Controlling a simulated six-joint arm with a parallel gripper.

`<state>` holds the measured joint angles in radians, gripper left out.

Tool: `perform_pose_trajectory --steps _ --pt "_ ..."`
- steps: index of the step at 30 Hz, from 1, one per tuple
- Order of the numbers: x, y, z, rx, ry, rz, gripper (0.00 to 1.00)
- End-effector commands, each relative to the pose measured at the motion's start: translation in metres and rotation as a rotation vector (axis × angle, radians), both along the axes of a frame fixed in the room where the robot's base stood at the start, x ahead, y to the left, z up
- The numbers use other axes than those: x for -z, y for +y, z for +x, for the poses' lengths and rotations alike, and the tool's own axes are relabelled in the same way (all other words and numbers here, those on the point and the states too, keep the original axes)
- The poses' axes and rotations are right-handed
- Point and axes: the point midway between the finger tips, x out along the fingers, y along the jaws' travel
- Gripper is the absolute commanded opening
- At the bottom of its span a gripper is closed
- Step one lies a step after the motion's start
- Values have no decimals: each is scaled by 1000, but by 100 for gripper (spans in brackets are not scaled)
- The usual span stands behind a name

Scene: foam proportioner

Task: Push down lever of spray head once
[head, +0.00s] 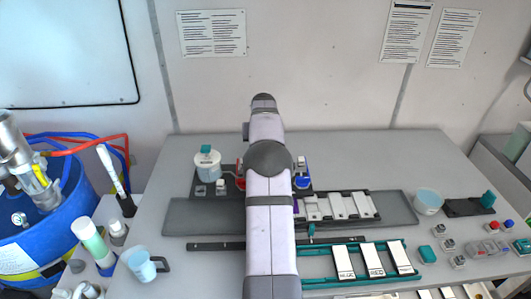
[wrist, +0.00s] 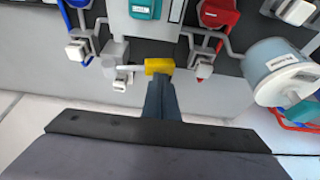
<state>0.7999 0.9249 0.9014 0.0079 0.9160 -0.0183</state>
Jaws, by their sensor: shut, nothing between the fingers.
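In the wrist view a yellow lever-like block (wrist: 159,66) sits at the end of a grey bar, beside a small grey-white block (wrist: 121,81). It looks like the spray head's lever, but I cannot tell for sure. My gripper (wrist: 160,88) is shut and empty, its dark fingers pointing at the yellow block. The fingertips overlap its lower edge in the picture; I cannot tell whether they touch it. A grey body with a green label (wrist: 142,10) stands just beyond. In the head view my arm hides the gripper and the yellow block.
Blue (wrist: 75,15) and red (wrist: 218,12) fittings flank the grey body. Racks (head: 335,206) lie right of my arm.

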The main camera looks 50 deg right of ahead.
Motion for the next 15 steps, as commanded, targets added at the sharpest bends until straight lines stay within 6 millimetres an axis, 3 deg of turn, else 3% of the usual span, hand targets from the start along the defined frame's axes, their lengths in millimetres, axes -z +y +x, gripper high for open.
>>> perform_pose_trajectory --steps 15 --pt "-50 0 0 0 1 -1 0"
